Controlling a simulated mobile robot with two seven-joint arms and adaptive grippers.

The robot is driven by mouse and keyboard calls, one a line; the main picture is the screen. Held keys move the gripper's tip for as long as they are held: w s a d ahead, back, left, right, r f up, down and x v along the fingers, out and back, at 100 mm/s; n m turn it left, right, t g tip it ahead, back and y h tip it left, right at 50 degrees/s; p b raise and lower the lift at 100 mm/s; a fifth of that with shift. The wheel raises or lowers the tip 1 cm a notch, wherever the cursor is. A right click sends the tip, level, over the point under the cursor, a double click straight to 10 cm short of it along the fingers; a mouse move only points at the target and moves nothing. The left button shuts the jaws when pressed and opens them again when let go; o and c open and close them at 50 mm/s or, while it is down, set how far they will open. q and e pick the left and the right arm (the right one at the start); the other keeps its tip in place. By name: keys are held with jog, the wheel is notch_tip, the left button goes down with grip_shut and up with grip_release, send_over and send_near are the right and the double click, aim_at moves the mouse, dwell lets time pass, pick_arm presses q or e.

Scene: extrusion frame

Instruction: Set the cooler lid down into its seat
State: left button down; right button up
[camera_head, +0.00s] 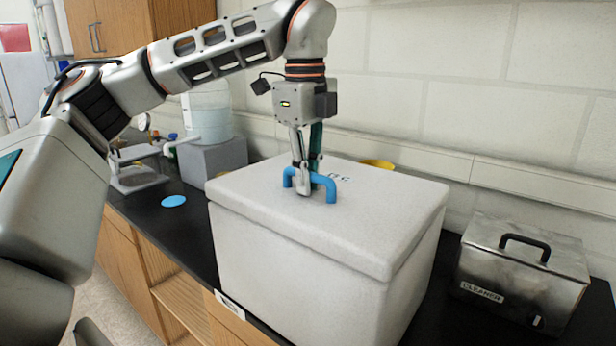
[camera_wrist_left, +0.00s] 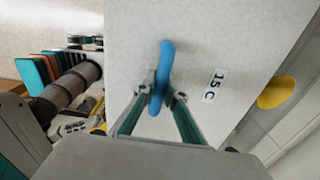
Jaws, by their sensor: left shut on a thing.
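The cooler lid (camera_head: 300,222) is a white-grey slab with a blue handle (camera_head: 324,181) on top. It lies over the white cooler body (camera_head: 295,275), its edges roughly lined up with the walls. I cannot tell whether it is fully seated. My left gripper (camera_head: 303,187) points down from above and is shut on the blue handle. In the left wrist view the handle (camera_wrist_left: 167,60) passes between the fingertips (camera_wrist_left: 161,95), and the lid's top carries a "15 C" label (camera_wrist_left: 214,86). My right gripper is not in view.
A metal cleaner box (camera_head: 520,268) with a black handle stands right of the cooler. A grey block with a clear container (camera_head: 208,120) stands behind left. A blue disc (camera_head: 174,201) lies on the black counter. A yellow object (camera_head: 377,164) is behind the cooler by the wall.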

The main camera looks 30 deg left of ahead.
pick_arm(q)
jog(key=c, duration=2)
grip_release()
jog(key=shift+f, duration=0.1)
jog(key=r, duration=1.2)
jog(key=shift+s, duration=0.2)
